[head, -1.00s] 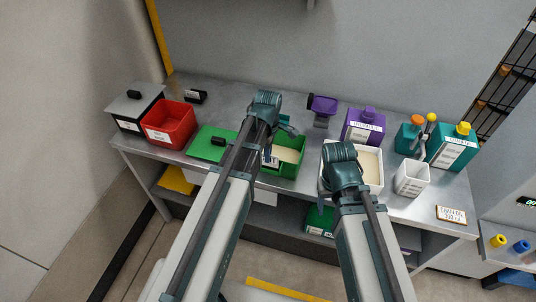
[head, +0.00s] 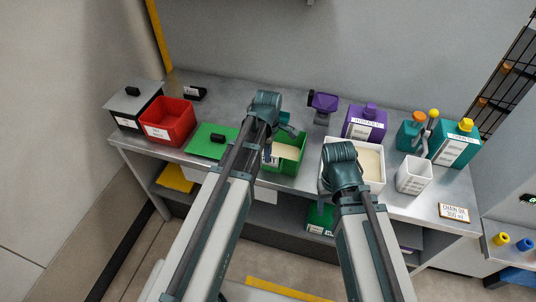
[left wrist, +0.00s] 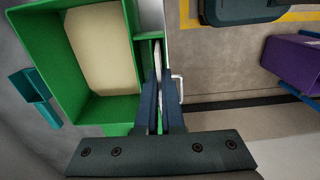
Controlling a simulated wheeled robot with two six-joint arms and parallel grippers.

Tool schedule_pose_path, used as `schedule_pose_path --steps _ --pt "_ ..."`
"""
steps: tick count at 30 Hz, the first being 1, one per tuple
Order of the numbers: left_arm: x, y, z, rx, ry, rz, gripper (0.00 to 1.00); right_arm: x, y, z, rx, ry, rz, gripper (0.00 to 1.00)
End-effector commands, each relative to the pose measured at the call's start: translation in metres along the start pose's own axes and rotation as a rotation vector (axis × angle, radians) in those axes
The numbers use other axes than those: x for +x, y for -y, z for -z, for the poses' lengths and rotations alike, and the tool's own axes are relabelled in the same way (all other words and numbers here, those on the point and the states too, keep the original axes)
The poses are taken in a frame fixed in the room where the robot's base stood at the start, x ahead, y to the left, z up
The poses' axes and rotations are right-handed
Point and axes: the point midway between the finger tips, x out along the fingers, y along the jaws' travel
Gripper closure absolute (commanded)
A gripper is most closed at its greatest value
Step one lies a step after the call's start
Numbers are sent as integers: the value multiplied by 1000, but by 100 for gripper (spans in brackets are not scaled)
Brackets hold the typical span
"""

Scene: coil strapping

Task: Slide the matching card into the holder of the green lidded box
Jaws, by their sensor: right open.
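The open green box (head: 292,168) stands at the front of the bench with cream contents. My left gripper (left wrist: 159,115) is shut on a pale card (left wrist: 158,62), seen nearly edge-on at the holder. Whether the card is fully seated cannot be told. In the head view my left gripper (head: 268,152) is partly hidden by its arm. My right gripper (head: 342,180) is over the white bin, fingers hidden.
A red bin (head: 168,123) and a grey-lidded box (head: 135,105) stand at the left. The white bin (head: 370,165), a purple jug (head: 364,125), a small white container (head: 413,177) and a teal jug (head: 455,147) stand at the right. A lettered plate (head: 454,212) lies near the right end.

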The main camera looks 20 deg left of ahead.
Motion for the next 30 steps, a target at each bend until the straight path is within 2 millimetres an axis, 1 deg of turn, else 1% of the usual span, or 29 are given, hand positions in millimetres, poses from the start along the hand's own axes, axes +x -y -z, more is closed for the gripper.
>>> schedule_pose_path --steps 9,17,20,21,24,30 --pt "8 0 0 0 0 0 100 8 1 0 0 0 0 41" --pt "8 0 0 0 0 0 100 8 1 0 0 0 0 41" --pt "8 0 0 0 0 0 83 8 1 0 0 0 0 41" --pt "8 0 0 0 0 0 75 8 1 0 0 0 0 41" --pt "8 0 0 0 0 0 60 8 1 0 0 0 0 41" --pt "8 0 0 0 0 0 60 8 1 0 0 0 0 41"
